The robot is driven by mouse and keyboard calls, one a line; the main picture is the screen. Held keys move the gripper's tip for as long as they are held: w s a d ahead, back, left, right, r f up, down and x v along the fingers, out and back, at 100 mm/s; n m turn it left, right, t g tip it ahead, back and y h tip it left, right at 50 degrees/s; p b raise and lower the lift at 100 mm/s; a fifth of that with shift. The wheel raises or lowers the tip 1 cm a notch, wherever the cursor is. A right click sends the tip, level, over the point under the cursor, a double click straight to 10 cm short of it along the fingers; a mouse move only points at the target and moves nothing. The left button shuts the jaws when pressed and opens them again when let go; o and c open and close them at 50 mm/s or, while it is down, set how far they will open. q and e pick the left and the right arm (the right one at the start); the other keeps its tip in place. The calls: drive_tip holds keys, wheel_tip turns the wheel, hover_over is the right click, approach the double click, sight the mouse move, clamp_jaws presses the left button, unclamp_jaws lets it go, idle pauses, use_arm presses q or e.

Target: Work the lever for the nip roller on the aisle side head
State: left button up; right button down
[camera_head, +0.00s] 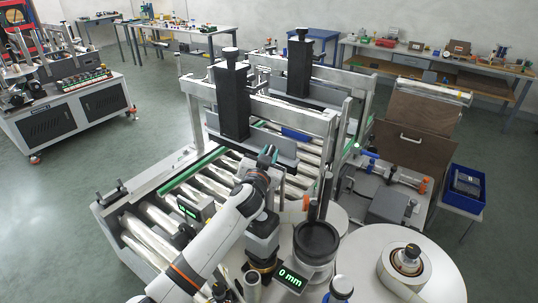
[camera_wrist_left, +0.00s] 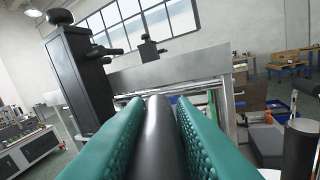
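My left gripper (camera_head: 268,154) is at the near black labelling head (camera_head: 232,100), low beside the front of its frame. In the left wrist view its two teal ribbed fingers (camera_wrist_left: 160,102) lie on both sides of a dark round bar, which looks like the lever's handle (camera_wrist_left: 157,135). The bar fills the gap, and the fingers look shut on it. The lever's pivot and the nip roller are hidden or cannot be made out. The head's column (camera_wrist_left: 78,75) with its black knob stands left in the wrist view. My right gripper is not in view.
Conveyor rollers (camera_head: 150,225) run below. A white reel disc (camera_head: 440,275), a black-topped cylinder (camera_head: 316,240) and a display reading 0 mm (camera_head: 291,279) are close in front. Open floor lies left.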

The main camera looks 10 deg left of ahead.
use_arm(q)
clamp_jaws()
